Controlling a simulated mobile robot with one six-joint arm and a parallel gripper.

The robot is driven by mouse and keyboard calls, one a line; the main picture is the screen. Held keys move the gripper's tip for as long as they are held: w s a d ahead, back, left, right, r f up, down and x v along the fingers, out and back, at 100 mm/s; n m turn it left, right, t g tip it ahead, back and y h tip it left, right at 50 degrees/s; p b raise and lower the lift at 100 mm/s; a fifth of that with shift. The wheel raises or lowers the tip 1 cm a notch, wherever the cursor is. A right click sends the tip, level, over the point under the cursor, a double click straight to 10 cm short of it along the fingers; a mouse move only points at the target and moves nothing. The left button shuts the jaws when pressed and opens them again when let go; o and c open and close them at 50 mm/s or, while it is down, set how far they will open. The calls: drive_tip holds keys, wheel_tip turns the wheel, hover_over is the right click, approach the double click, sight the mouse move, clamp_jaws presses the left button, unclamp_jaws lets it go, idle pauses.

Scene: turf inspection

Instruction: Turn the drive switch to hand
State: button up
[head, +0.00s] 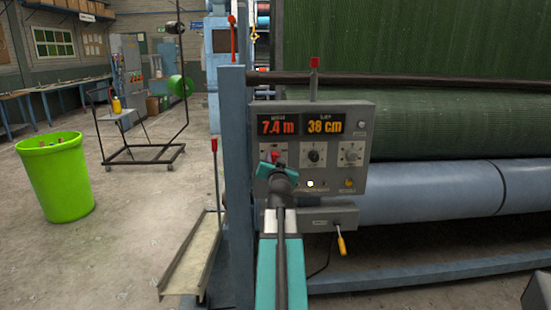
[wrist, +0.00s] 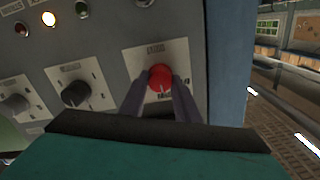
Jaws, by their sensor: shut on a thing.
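The control box (head: 330,124) is grey and carries a row of three knobs. The leftmost is a red knob (head: 275,156) on a white plate; it also shows in the wrist view (wrist: 160,76), where the picture is turned about upside down. Its pale pointer mark points to the bottom of that view. The plate's lettering is too blurred to read. My gripper (head: 277,167) is shut on the red knob, with one dark finger on each side in the wrist view (wrist: 160,84). My teal gripper body hides part of the panel below the knob.
A black knob (head: 313,157) and a grey knob (head: 350,153) sit to the right. A lit white lamp (head: 310,184) is below them. A blue post (head: 238,170) stands close on the left. A yellow-handled tool (head: 341,243) hangs below the box. Green turf (head: 440,120) is behind.

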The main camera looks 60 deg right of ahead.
drive_tip(key=shift+a+f, duration=0.15)
idle(0.3)
drive_tip(key=o, duration=1)
drive_tip(key=shift+o, duration=0.2)
drive_tip(key=b+v, duration=0.2)
drive_tip(key=v, duration=0.4)
drive_tip(key=b+v, duration=0.1)
drive_tip(key=b, duration=0.4)
drive_tip(key=shift+s+a, duration=0.2)
